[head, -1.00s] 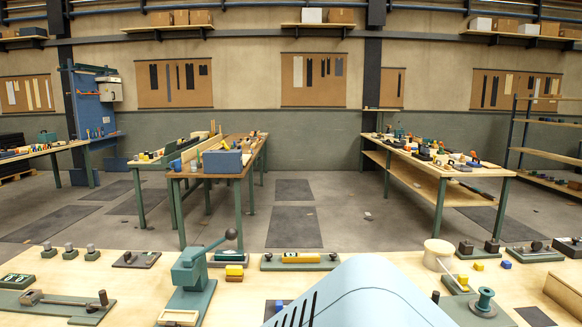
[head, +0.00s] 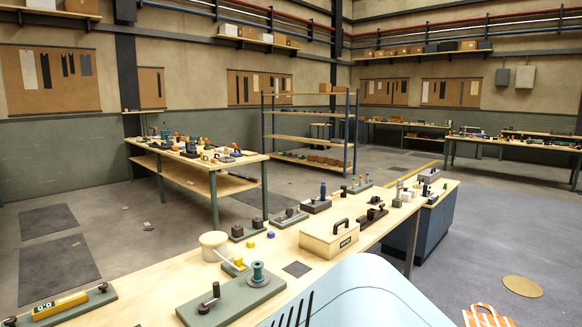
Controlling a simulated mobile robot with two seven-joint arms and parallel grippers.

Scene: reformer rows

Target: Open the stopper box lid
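A pale wooden box (head: 330,243) stands on the near wooden workbench (head: 150,297), right of the middle in the head view. It has a black arched handle on its top and a small dark label on its front. Its lid looks closed. The label is too small to read, so I cannot tell for sure that it is the stopper box. Neither of my grippers is in view.
An orange-striped bag (head: 487,317) lies low at the right.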

